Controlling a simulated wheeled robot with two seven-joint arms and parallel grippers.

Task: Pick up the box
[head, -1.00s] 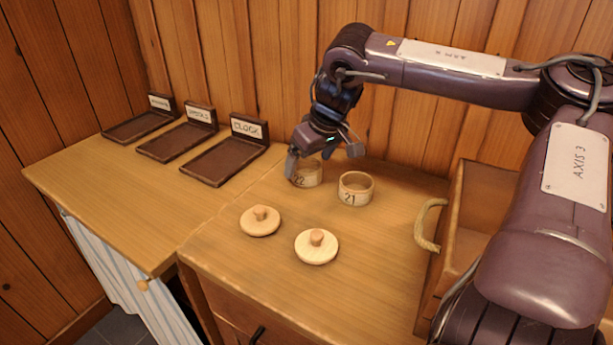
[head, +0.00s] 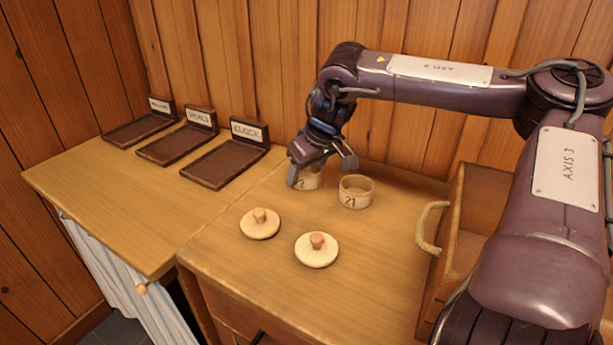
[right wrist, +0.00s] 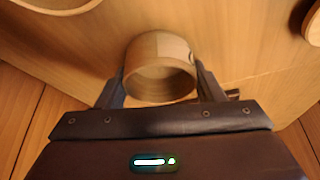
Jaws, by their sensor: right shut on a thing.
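A round pale wooden box numbered 22 (head: 311,181) stands open-topped at the back of the counter, its number partly covered. My right gripper (head: 321,172) reaches down over it and is shut on it, one finger on each side. In the right wrist view the box (right wrist: 160,50) sits between the fingers of my right gripper (right wrist: 160,84), and its hollow inside shows. A second open round box, numbered 21 (head: 356,192), stands close to its right, apart from the gripper. My left gripper is not in view.
Two round lids with knobs, one (head: 260,229) left and one (head: 317,256) right, lie in front. Three dark labelled trays, the nearest reading CLOCK (head: 222,168), stand at the left. A wooden crate with a rope handle (head: 430,228) stands at the right. A plank wall rises behind.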

